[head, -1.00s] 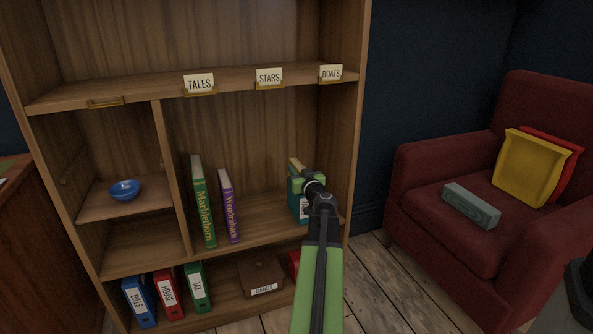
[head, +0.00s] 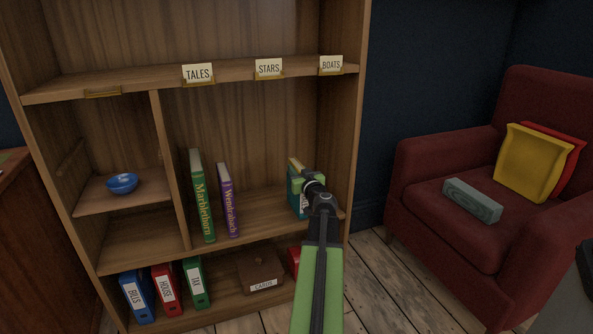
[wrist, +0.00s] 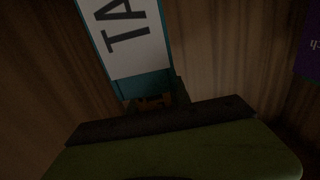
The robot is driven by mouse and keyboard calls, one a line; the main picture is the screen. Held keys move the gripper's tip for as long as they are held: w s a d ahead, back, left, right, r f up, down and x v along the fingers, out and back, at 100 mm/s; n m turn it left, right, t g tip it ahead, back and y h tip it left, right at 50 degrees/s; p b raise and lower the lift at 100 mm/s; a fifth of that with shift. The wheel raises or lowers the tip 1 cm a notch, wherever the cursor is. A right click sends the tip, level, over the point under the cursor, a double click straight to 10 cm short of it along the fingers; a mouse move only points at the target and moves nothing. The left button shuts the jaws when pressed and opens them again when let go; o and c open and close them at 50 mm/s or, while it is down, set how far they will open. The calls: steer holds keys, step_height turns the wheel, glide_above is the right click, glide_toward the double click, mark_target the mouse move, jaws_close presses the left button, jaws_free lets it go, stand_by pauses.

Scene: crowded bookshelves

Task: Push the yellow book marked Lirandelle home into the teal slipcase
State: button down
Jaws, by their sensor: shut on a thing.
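The teal slipcase (head: 293,188) stands upright on the middle shelf near the right side wall, partly hidden behind my gripper. Its white label shows large letters in the wrist view (wrist: 130,45). A small orange-yellow patch shows at the jaws in the wrist view, dark and hard to read.
The green Marblethorn book (head: 202,197) and purple Wendrabach book (head: 228,202) stand to the left, with bare shelf between them and the slipcase. The shelf's right side wall (head: 340,150) is close. A brown box (head: 261,268) and binders (head: 165,290) are below.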

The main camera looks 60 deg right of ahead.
steer(key=shift+f+b, duration=0.35)
steer(key=shift+f, duration=0.05)
steer(key=c, duration=1.1)
jaws_free()
